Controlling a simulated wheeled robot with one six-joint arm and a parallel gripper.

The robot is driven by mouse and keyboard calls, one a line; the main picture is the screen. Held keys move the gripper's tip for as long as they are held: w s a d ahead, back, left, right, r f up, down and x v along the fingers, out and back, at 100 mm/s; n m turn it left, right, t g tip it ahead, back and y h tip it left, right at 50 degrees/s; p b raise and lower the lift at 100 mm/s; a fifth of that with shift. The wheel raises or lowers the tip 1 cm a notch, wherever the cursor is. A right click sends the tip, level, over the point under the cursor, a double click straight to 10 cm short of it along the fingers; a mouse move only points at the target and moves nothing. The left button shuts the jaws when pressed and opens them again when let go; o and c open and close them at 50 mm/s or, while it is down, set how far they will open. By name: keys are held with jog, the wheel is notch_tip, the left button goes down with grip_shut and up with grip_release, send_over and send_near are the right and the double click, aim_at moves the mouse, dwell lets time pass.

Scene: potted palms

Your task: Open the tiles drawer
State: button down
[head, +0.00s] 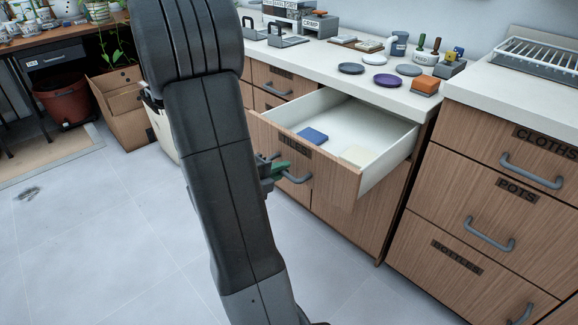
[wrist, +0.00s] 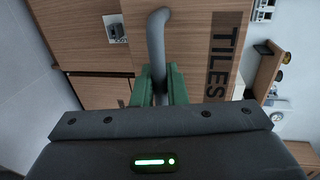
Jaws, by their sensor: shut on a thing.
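The tiles drawer (head: 378,187) is pulled well out of the wooden counter, with its white inside showing in the head view. A blue tile (head: 313,135) and a cream tile (head: 355,155) lie in it. Its grey handle (head: 296,178) is on the front, and in the wrist view the handle (wrist: 157,40) stands beside the TILES label (wrist: 222,55). My gripper (wrist: 160,83) has green fingers shut on the handle.
Above, the countertop (head: 335,62) carries several round dishes, brushes and an orange block (head: 427,85). To the right stand closed drawers labelled CLOTHS, POTS (head: 515,190) and BOTTLES. An open cardboard box (head: 120,105) is on the floor at left.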

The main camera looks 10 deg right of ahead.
jog(key=shift+s+a, duration=0.1)
jog(key=shift+a, duration=0.1)
jog(key=c, duration=1.5)
grip_release()
jog(key=shift+c, duration=0.2)
jog(key=p+v, duration=0.3)
jog(key=v, duration=1)
jog(key=shift+s+a, duration=0.2)
jog(key=shift+a, duration=0.1)
jog(key=b+x, duration=0.3)
jog(key=x, duration=1.1)
